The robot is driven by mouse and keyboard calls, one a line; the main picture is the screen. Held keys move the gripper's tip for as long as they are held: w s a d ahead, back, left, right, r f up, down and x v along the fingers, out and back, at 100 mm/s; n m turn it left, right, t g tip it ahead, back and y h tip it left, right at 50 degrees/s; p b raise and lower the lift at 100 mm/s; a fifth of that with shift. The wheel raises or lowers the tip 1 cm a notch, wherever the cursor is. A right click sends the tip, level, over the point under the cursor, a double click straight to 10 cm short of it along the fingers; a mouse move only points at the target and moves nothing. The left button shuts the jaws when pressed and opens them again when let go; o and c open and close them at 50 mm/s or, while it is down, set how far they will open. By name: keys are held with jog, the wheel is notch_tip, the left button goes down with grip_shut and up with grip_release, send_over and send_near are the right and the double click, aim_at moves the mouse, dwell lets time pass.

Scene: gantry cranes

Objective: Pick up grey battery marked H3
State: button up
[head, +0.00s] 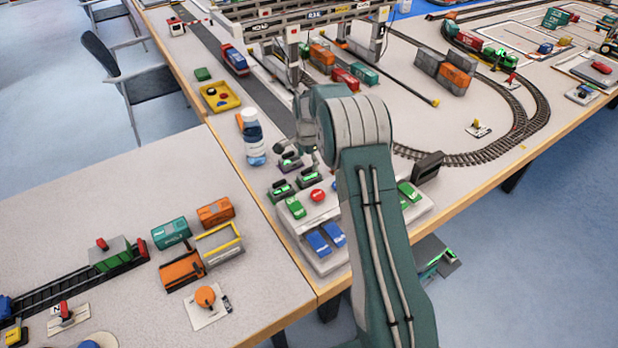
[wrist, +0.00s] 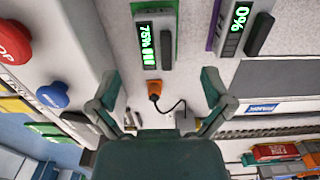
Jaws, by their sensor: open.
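No marking H3 is readable in either view, so I cannot tell which thing is the grey battery. In the wrist view a unit with a green 75% display (wrist: 145,45) and a dark grey block (wrist: 166,49) lies ahead of my gripper (wrist: 160,100). A second unit with a 0% display (wrist: 236,22) and a dark block (wrist: 260,34) lies to its right. My gripper's two fingers are spread wide, with nothing between them. In the head view my gripper is partly hidden by my arm, close to several small units with green displays (head: 308,177).
A white-capped bottle (head: 252,138) stands left of my gripper. A console with green switches (head: 297,208), a red button (head: 318,195) and blue switches (head: 318,243) stands in front. Gantry cranes (head: 300,25) stand behind.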

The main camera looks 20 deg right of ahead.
aim_at(309, 174)
notch_tip(309, 174, down, 6)
jog(key=shift+s+d+f, duration=0.1)
jog(key=shift+s+d, duration=0.05)
jog(key=c, duration=1.3)
